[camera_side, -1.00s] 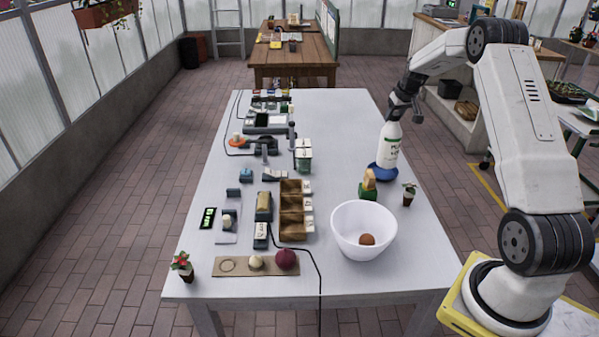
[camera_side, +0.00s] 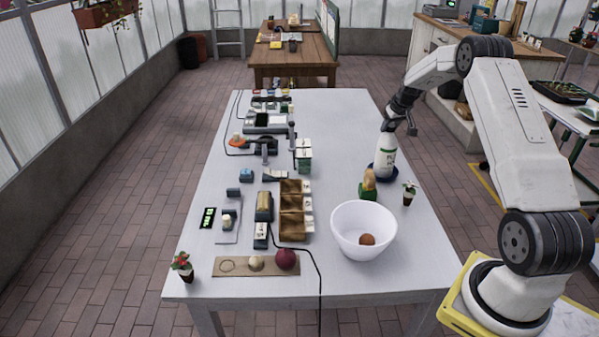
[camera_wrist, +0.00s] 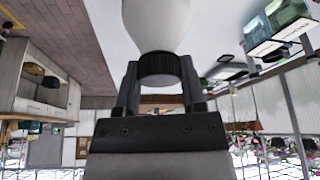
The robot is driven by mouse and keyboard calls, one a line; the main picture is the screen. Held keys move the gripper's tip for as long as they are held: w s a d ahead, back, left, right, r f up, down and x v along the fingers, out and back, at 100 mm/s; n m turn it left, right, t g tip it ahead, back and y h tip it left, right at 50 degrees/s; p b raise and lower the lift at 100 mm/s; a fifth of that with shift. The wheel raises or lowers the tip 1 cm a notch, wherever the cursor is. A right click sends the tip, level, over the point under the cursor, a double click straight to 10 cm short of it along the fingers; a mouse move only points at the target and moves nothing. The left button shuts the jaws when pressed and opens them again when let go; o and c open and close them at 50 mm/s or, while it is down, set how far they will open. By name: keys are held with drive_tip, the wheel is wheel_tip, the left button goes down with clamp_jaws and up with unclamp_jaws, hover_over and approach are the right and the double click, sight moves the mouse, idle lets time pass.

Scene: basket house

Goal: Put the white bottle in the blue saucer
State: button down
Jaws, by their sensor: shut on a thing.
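The white bottle (camera_side: 387,155) with dark green lettering stands nearly upright at the right side of the table, with its base at the blue saucer (camera_side: 375,176). Whether the base touches the saucer is hard to tell. My gripper (camera_side: 393,126) is at the bottle's top. In the wrist view my gripper (camera_wrist: 158,80) is shut on the bottle's dark cap, and the white bottle body (camera_wrist: 156,22) extends beyond the fingers. The saucer does not show in the wrist view.
A green and white carton (camera_side: 304,155) is to the left.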

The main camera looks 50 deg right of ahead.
idle(0.3)
drive_tip(key=c, duration=0.6)
unclamp_jaws()
drive_tip(key=shift+f, duration=0.15)
drive_tip(key=o, duration=0.4)
drive_tip(key=shift+v, duration=6.2)
